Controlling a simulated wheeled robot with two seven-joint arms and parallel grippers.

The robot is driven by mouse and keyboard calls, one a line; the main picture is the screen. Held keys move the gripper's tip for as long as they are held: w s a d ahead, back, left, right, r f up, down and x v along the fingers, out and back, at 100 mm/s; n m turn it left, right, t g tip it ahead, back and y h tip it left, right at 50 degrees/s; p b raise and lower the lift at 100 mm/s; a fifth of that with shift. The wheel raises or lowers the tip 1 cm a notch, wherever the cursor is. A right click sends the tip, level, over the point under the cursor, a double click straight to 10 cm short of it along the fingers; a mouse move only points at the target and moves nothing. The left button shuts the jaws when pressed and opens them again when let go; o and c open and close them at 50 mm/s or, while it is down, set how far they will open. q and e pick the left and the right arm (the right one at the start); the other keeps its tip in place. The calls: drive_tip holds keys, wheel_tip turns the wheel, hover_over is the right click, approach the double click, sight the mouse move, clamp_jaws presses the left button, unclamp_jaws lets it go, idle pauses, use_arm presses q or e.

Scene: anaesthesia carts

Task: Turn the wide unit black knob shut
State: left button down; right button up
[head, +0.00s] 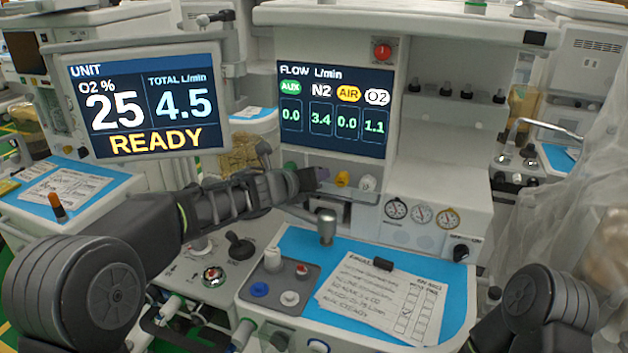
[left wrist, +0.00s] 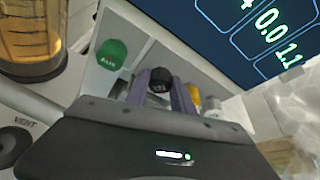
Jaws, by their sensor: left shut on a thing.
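The wide unit's black knob (left wrist: 160,78) sits between my left gripper's (left wrist: 162,92) two purple-grey fingers in the left wrist view. In the head view my left gripper (head: 316,179) reaches the knob row below the flow screen and hides the black knob. The gripper is shut on the knob. The green AUX knob (left wrist: 112,54) is left of it and the yellow knob (left wrist: 193,92) right of it. The flow screen (head: 333,112) reads AUX 0.0, N2 3.4, AIR 0.0, O2 1.1. My right gripper is not visible; only part of that arm shows.
The yellow knob (head: 342,179) and white knob (head: 367,183) stand close beside my left gripper. The unit screen (head: 147,102) reads O2 25, total 4.5, READY. Gauges (head: 421,215) are at the right. Papers (head: 372,298) lie on the blue worktop below.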

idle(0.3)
use_arm(q)
drive_tip(key=c, duration=1.1)
unclamp_jaws()
drive_tip(key=shift+s, duration=0.1)
drive_tip(key=v, duration=0.7)
drive_tip(key=shift+s+a, duration=0.1)
drive_tip(key=shift+s, duration=0.2)
